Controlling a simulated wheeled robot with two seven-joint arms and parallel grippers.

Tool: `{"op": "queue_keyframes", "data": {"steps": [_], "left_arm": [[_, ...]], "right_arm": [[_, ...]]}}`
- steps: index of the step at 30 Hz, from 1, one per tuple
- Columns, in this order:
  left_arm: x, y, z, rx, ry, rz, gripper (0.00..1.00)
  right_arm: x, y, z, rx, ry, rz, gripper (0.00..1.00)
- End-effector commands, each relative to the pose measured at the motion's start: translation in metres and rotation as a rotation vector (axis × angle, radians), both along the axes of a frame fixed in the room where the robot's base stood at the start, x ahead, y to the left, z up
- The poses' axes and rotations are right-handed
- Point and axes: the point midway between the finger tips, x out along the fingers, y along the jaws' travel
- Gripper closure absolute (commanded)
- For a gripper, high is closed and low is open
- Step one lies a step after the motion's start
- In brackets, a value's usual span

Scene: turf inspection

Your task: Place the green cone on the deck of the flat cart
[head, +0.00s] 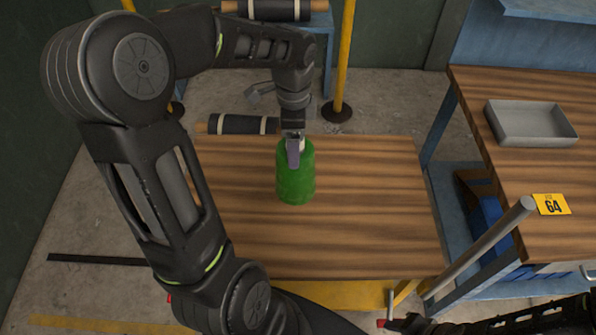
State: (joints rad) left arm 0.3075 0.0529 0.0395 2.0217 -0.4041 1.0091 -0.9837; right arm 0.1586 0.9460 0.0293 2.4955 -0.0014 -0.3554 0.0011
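The green cone (296,183) stands upright on the wooden deck of the flat cart (380,215), near the middle of its far half. My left gripper (294,152) points down at the cone's pale top. One finger shows in front of the top and the other is hidden, so I cannot tell whether it grips. The cone's base appears to rest on the deck, though any small gap is hard to see. Part of my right arm shows at the bottom right; its gripper (398,323) is dark and only partly visible, and its opening is unclear.
A wooden-topped bench (540,180) stands at the right with a grey tray (530,122) and a yellow tag marked 64 (551,205). A grey bar (480,248) rises between cart and bench. A yellow post (342,65) stands behind. The deck's right half is clear.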

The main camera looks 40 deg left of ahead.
Motion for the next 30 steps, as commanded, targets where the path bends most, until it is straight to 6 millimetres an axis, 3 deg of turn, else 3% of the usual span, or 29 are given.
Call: {"op": "queue_keyframes", "data": {"steps": [6,17,25,30], "left_arm": [[0.0,0.0,-0.032,0.0,0.0,0.002,0.92],[0.001,0.0,-0.037,0.0,-0.002,0.002,0.92],[0.0,0.0,-0.067,0.0,0.001,0.002,0.92],[0.0,0.0,-0.074,0.0,-0.001,0.003,0.92]], "right_arm": [[0.0,0.0,0.002,0.0,0.0,0.0,0.64],[0.0,0.0,0.001,0.0,0.0,0.0,0.64],[0.0,0.0,0.002,0.0,0.0,0.0,0.64],[0.0,0.0,0.002,0.0,0.0,0.0,0.64]]}}
